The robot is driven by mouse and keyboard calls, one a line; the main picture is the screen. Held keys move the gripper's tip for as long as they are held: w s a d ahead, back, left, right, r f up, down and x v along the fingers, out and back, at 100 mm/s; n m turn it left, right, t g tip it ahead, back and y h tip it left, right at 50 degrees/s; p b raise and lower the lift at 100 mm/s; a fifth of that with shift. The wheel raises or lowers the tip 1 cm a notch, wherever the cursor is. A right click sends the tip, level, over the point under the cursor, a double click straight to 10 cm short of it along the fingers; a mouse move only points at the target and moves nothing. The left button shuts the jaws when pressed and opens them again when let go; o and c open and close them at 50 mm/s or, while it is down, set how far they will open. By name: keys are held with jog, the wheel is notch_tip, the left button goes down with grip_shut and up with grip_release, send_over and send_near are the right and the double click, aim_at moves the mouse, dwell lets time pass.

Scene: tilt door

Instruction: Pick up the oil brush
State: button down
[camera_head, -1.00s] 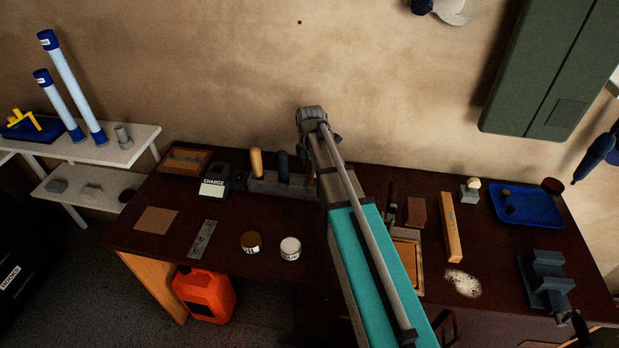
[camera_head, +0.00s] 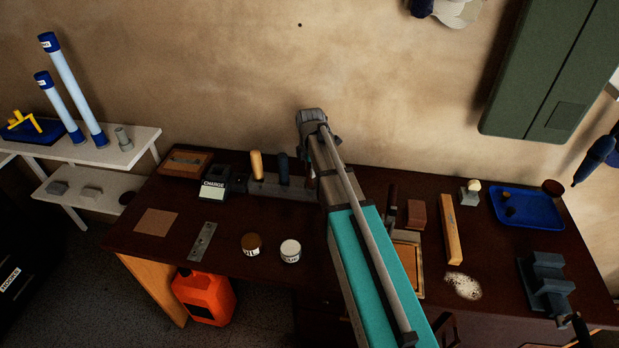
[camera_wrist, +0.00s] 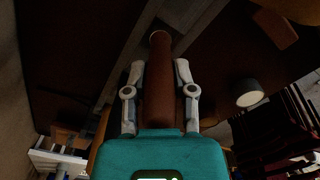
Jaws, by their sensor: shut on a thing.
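In the wrist view a brown, rounded handle (camera_wrist: 158,88) with a pale end lies between the two fingers of my gripper (camera_wrist: 159,70). My gripper is shut on it. I take it as the handle of the oil brush, but its bristle end is not visible. A grey bar-like holder (camera_wrist: 187,14) shows just beyond the handle. In the head view my arm hides the gripper and the held handle. Whether the brush is clear of the holder cannot be told.
On the dark workbench (camera_head: 150,238), a grey rack (camera_head: 268,187) holds a tan handle (camera_head: 256,163) and a dark blue handle (camera_head: 283,168). In front stand a brown-topped tin (camera_head: 251,244) and a white-topped tin (camera_head: 290,250). A wooden bar (camera_head: 452,230) and blue tray (camera_head: 535,211) lie right.

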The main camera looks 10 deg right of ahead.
jog(key=shift+r, duration=0.15)
notch_tip(320, 180, up, 10)
jog(key=p, duration=1)
dwell(0.5)
jog(key=shift+s, duration=0.15)
dwell(0.3)
